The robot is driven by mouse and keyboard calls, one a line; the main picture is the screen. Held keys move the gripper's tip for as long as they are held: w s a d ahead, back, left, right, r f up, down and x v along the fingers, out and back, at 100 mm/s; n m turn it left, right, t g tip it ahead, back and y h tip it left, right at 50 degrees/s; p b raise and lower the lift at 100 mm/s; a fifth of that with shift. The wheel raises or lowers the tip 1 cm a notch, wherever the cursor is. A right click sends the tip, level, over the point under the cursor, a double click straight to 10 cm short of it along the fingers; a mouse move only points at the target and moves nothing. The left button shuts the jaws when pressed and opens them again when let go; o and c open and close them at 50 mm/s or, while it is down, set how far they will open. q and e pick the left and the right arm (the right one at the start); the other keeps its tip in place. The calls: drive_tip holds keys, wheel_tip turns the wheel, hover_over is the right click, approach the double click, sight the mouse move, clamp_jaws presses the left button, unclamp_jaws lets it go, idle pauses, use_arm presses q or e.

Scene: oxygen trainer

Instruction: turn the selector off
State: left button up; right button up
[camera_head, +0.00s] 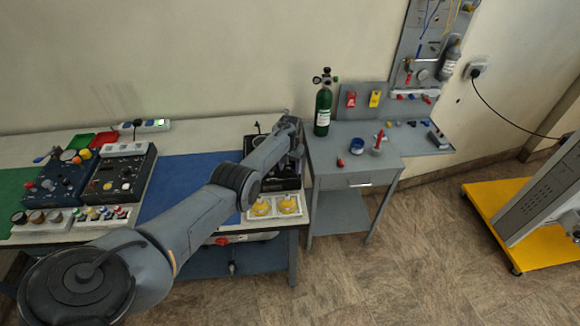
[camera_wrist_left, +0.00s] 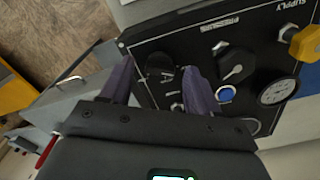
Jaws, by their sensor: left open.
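The black trainer panel (camera_wrist_left: 215,45) fills the upper right of the left wrist view, with PRESSURE and SUPPLY lettering. A dark knob (camera_wrist_left: 160,68) on it, possibly the selector, lies between the finger ends; I cannot tell its setting or whether a finger touches it. A round knob with a white mark (camera_wrist_left: 236,66) is to its right. My left gripper (camera_wrist_left: 158,76) is open, its two purple-grey fingers over the panel. In the head view my left gripper (camera_head: 295,152) is over the black box (camera_head: 285,184), largely hidden by my arm. My right gripper does not show.
The panel also has a blue button (camera_wrist_left: 225,93), a round gauge (camera_wrist_left: 279,91) and a yellow knob (camera_wrist_left: 305,43). In the head view, yellow parts sit in a white tray (camera_head: 275,207) before the box. A green cylinder (camera_head: 323,108) stands close to the right. The blue mat (camera_head: 185,180) is clear.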

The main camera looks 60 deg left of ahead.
use_arm(q)
wheel_tip(320, 180, up, 10)
drive_tip(key=p, duration=0.3)
drive_tip(key=shift+r, duration=0.25)
drive_tip(key=shift+f, duration=0.1)
